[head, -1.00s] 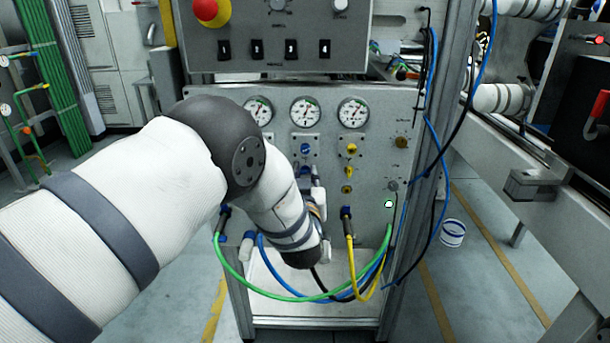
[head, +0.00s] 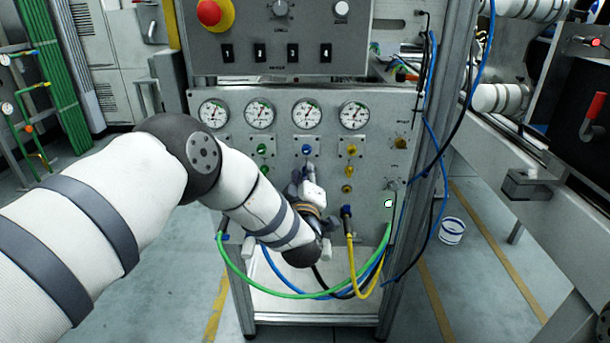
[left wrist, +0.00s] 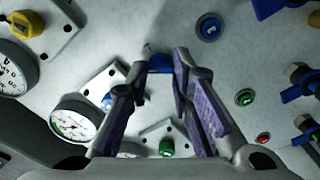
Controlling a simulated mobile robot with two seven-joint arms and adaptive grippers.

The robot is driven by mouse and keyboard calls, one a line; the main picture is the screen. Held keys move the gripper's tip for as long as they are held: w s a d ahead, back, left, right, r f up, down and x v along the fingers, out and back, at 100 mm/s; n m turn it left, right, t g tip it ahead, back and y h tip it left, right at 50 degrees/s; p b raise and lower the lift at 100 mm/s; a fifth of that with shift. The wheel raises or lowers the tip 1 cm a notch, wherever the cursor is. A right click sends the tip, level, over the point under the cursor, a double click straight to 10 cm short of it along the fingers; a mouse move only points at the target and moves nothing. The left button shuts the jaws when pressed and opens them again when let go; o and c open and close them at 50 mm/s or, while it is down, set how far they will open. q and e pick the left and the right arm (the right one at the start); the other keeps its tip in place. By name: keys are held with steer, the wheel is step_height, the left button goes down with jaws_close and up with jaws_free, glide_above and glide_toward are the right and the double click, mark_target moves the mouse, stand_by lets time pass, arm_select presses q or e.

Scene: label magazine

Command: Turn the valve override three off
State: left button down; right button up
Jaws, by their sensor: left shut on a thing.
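The blue valve override three (left wrist: 160,63) sits on the grey panel between the fingertips in the left wrist view. My left gripper (left wrist: 163,66) is shut on it, one purple-padded finger on each side. In the head view my left gripper (head: 306,178) is at the panel, under the blue regulator knob (head: 306,149) of the third gauge (head: 306,114). There the gripper and wrist hide the override. The handle's exact angle is hard to tell. My right gripper is out of view.
A green knob (head: 261,148) and a yellow knob (head: 351,149) flank the blue one. A yellow override (head: 347,171) lies close at the right. Green, yellow and blue hoses loop below my wrist. The control box with an emergency stop (head: 209,12) hangs above.

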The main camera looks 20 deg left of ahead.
arm_select(q)
steer(key=shift+f+n, duration=0.15)
steer(key=shift+n, duration=3.35)
steer(key=c, duration=1.4)
jaws_free()
steer(key=shift+s, duration=0.1)
steer(key=v, duration=1.2)
